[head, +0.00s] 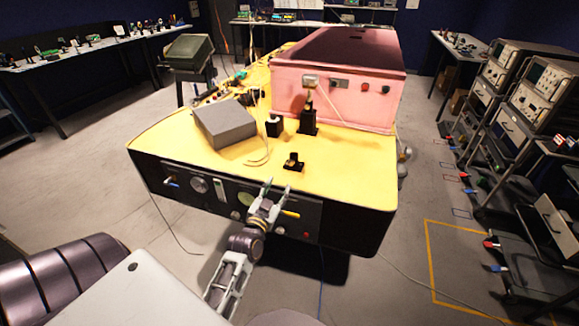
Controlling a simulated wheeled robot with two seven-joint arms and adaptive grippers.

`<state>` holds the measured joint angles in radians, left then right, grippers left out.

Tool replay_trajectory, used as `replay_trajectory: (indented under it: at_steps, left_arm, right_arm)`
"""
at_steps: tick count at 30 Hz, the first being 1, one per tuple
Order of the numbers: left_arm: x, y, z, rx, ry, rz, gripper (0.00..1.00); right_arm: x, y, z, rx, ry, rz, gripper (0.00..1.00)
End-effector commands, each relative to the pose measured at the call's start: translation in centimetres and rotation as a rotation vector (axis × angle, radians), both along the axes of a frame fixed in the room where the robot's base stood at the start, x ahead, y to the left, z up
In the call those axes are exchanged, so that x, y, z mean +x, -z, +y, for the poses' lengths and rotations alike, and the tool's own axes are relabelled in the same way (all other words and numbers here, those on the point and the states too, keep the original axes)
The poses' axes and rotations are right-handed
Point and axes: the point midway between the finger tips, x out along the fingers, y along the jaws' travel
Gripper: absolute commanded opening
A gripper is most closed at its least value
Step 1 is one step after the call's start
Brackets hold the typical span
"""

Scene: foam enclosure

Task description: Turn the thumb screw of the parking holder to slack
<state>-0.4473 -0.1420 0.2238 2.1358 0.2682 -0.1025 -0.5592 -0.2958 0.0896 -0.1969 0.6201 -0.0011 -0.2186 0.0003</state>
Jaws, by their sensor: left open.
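Several small black holders stand on the yellow table top (205,176). A low black holder (293,162) sits near the front edge. A taller black holder (308,124) with an upright brass-tipped piece stands behind it, against the pink box. A small black block (274,127) stands to its left. I cannot tell which is the parking holder, and no thumb screw is clear at this size. My left gripper (277,187) is open and empty at the table's front edge, below and left of the low holder, apart from it. My right gripper is not in view.
A grey box (225,123) and a thin loose cable lie left of the holders. The pink foam box (338,90) fills the back of the table. The dark front panel (225,190) has knobs and a yellow handle close to my left gripper. The front right table top is clear.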

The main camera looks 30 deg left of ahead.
Motion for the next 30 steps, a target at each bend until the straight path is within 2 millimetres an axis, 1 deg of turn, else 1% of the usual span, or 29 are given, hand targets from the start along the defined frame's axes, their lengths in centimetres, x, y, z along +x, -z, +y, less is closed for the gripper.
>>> replay_trajectory:
  at_steps: [8,30]
  left_arm:
    - [1.7,-0.1,0.4,0.001,0.000,-0.002,0.44]
    - [7.3,-0.1,1.7,-0.001,0.000,-0.001,0.44]
  right_arm:
    - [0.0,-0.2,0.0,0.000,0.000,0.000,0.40]
    - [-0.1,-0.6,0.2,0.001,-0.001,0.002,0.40]
